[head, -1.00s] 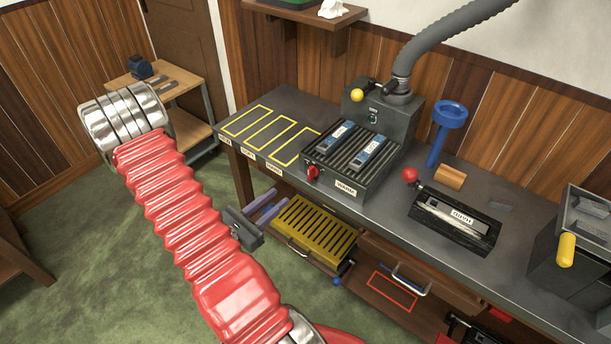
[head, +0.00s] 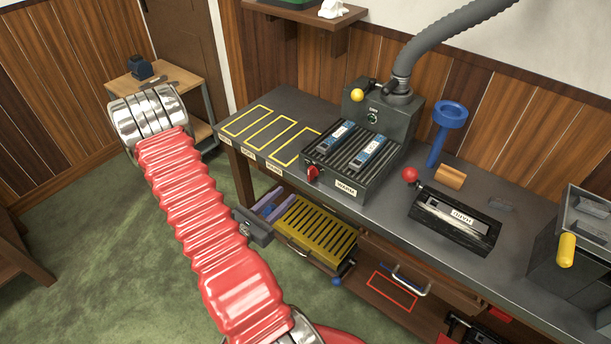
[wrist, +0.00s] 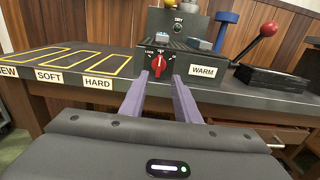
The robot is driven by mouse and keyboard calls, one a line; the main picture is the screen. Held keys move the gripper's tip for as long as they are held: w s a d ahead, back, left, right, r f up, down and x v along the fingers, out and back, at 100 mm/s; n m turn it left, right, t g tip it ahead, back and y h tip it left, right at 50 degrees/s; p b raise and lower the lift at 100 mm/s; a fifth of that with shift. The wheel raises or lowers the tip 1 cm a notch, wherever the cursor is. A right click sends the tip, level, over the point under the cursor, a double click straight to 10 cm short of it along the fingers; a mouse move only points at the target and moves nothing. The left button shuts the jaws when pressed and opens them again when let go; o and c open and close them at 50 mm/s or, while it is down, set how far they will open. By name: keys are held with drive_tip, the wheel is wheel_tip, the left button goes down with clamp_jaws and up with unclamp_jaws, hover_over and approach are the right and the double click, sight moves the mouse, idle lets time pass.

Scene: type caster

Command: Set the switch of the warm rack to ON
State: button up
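The warm rack (head: 345,190) is a dark ribbed box on the workbench with a WARM label on its front. Its red switch knob (head: 313,173) sits at the front left corner. In the wrist view the knob (wrist: 158,65) stands roughly upright below small white markings, too small to read surely. My gripper (head: 284,197) is in front of and below the bench edge, its two purple fingers pointing toward the bench. In the wrist view my gripper (wrist: 160,80) is open and empty. The knob appears between the fingertips, apparently still beyond them.
Two blue-grey blocks (head: 368,152) lie on the rack. A black box with a red-ball lever (head: 410,175) stands to its right. Yellow outlined bays (head: 265,135) on the left of the bench are empty. A yellow slotted tray (head: 315,228) sits under the bench.

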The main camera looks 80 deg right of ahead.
sight(309, 173)
drive_tip(key=shift+x, duration=5.65)
drive_tip(key=shift+c, duration=0.2)
clamp_jaws()
drive_tip(key=shift+s+d, duration=0.15)
